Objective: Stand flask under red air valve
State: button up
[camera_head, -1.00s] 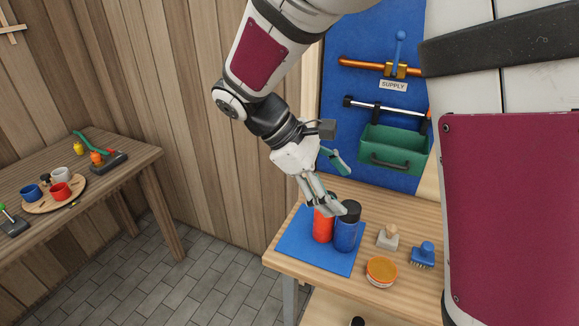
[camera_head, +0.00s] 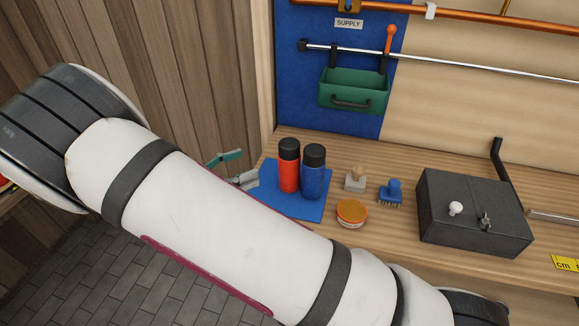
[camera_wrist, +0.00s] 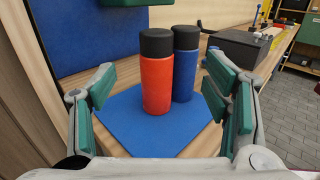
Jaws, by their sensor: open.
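A red flask (camera_head: 289,167) and a blue flask (camera_head: 313,172), both with black caps, stand upright side by side on a blue mat (camera_head: 296,208). My gripper (camera_head: 237,170) is open and empty, left of the flasks. In the wrist view, the red flask (camera_wrist: 157,82) is in front, between the spread green-padded fingers (camera_wrist: 160,78) and apart from them. The blue flask (camera_wrist: 185,66) is partly hidden behind it, to the right. A red-knobbed valve lever (camera_head: 389,42) stands at the silver pipe (camera_head: 450,62) on the wall, above the green bin (camera_head: 353,92).
A grey-and-wood stamp (camera_head: 355,180), blue brush (camera_head: 390,192) and orange-topped tin (camera_head: 352,212) are right of the mat. A dark box (camera_head: 472,215) stands farther right. A copper pipe (camera_head: 470,14) with a SUPPLY label (camera_head: 348,23) below runs along the top.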

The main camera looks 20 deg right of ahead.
aim_at(279, 152)
jog(key=d, duration=0.4)
jog(key=w+d, duration=0.1)
jog(key=d, duration=0.1)
jog(key=shift+w+d+f+p, duration=0.15)
jog(key=shift+w+d, duration=0.1)
jog(key=shift+d, duration=0.65)
jog(key=shift+w+d+r+p, duration=0.1)
jog(key=shift+w+d+p, duration=0.1)
jog(key=shift+d, duration=0.65)
jog(key=shift+w+d+f+p, duration=0.1)
jog(key=shift+w+d, duration=0.15)
jog(key=shift+d, duration=0.65)
grip_shut()
